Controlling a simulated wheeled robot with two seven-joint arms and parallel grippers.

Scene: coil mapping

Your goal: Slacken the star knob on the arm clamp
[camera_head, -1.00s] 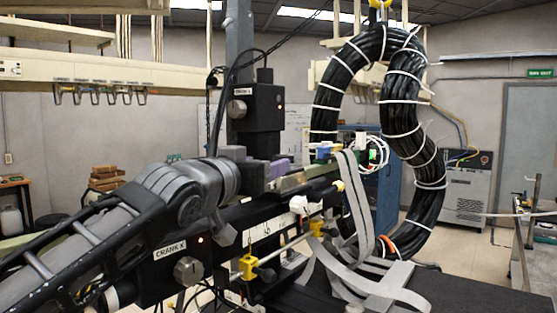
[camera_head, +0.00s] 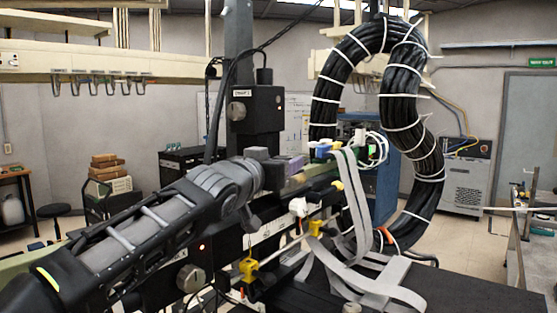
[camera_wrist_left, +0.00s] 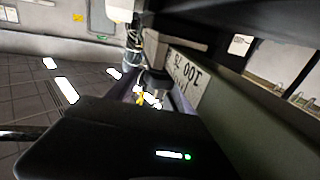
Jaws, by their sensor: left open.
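My left arm (camera_head: 165,215) reaches in from the left across the black positioning rig. Its wrist (camera_head: 222,182) is beside the rig's upright tower (camera_head: 255,115), and its fingertips cannot be made out in the head view. In the left wrist view the black gripper body fills the foreground. Beyond it a small dark knob-like part (camera_wrist_left: 153,82) sits beside a pale scale plate (camera_wrist_left: 188,80) with upside-down markings. I cannot tell for sure whether this is the star knob of the clamp. My left gripper is open, with no held thing visible. My right gripper is out of view.
A large black cable coil (camera_head: 408,100) with white ties hangs at the right of the rig. Grey ribbon straps (camera_head: 350,275) drape over the dark table. Yellow clamps (camera_head: 249,268) sit along a rod. A blue cabinet (camera_head: 385,175) stands behind.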

